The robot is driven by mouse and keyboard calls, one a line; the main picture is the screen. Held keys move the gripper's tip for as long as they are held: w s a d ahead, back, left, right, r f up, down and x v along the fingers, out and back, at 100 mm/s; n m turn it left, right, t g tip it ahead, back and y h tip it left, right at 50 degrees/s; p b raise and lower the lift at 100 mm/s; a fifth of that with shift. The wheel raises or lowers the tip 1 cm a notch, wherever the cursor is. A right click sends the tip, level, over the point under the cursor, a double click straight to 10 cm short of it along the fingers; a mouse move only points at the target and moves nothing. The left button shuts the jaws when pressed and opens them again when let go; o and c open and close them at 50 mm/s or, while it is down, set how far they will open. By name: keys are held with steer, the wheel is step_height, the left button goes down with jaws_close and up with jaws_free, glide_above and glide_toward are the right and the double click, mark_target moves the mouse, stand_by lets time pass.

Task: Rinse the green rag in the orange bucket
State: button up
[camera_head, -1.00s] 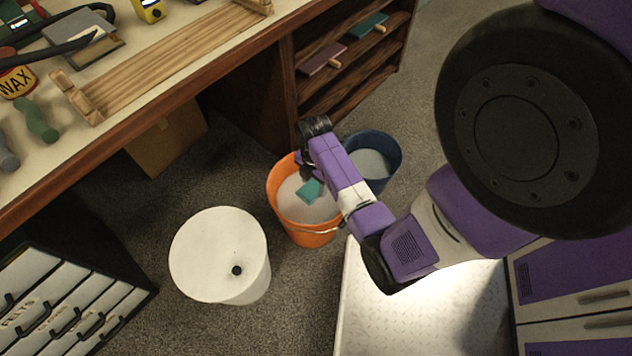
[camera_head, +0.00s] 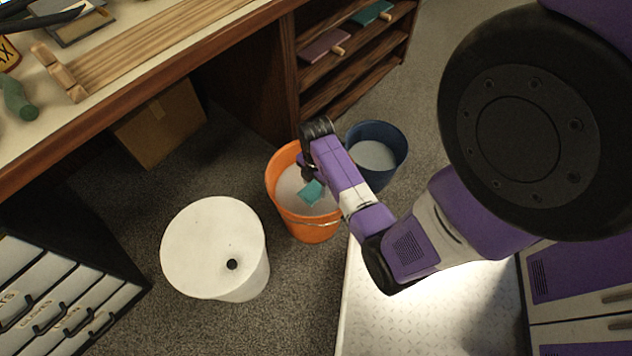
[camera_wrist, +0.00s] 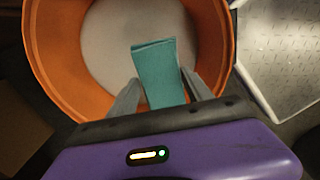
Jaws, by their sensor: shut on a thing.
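The green rag, teal in colour (camera_wrist: 157,72), is held between the two grey fingers of my gripper (camera_wrist: 166,92). In the wrist view it sticks out past the fingertips over the pale content of the orange bucket (camera_wrist: 48,50). In the head view the rag (camera_head: 312,193) shows inside the rim of the orange bucket (camera_head: 314,230), below my gripper. I cannot tell whether the rag touches the pale surface in the bucket.
A blue bucket (camera_head: 392,164) with pale content stands just right of the orange one. A white lidded bin (camera_head: 210,240) stands at the left. A wooden workbench (camera_head: 150,120), with a cardboard box (camera_head: 165,125) beneath, runs along the back. Carpet is clear between them.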

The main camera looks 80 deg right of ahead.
step_height(320, 180, down, 10)
steer(key=b, duration=0.6)
steer(key=shift+f, duration=0.25)
stand_by(1.3)
